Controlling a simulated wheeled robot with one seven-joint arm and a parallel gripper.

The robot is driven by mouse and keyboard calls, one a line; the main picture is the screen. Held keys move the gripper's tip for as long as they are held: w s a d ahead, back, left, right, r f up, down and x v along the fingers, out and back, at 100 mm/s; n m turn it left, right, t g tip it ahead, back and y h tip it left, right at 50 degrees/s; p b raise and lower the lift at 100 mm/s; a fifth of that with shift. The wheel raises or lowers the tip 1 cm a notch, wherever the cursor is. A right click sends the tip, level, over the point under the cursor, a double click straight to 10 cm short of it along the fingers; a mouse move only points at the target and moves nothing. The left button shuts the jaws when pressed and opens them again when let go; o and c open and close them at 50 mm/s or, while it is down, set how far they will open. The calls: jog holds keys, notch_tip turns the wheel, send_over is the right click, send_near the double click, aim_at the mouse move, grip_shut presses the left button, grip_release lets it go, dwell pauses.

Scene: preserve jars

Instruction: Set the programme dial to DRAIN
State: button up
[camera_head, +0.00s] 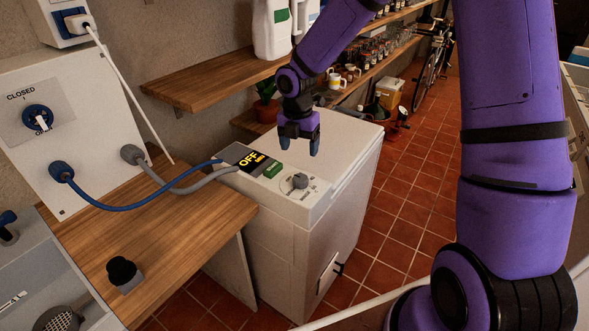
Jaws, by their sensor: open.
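The programme dial (300,181) is a round grey knob on the top panel of a white washing machine (283,238). Small labels surround it, too small to read, so I cannot tell its setting. Left of it on the panel are a green button (273,170) and a black display (251,158) reading "OFF" in yellow. My gripper (300,147) points down above the back of the machine's top, behind the dial and apart from it. It is open and empty.
A wooden worktop (185,228) with a small black knob-like object (122,272) adjoins the machine at left. Blue (130,208) and grey (190,187) hoses run from the wall panel (75,130) to the machine. A shelf (205,88) with white jugs is behind.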

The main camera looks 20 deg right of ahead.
aim_at(300, 177)
jog(key=f, duration=1.1)
jog(key=shift+d, duration=0.2)
jog(key=c, duration=0.9)
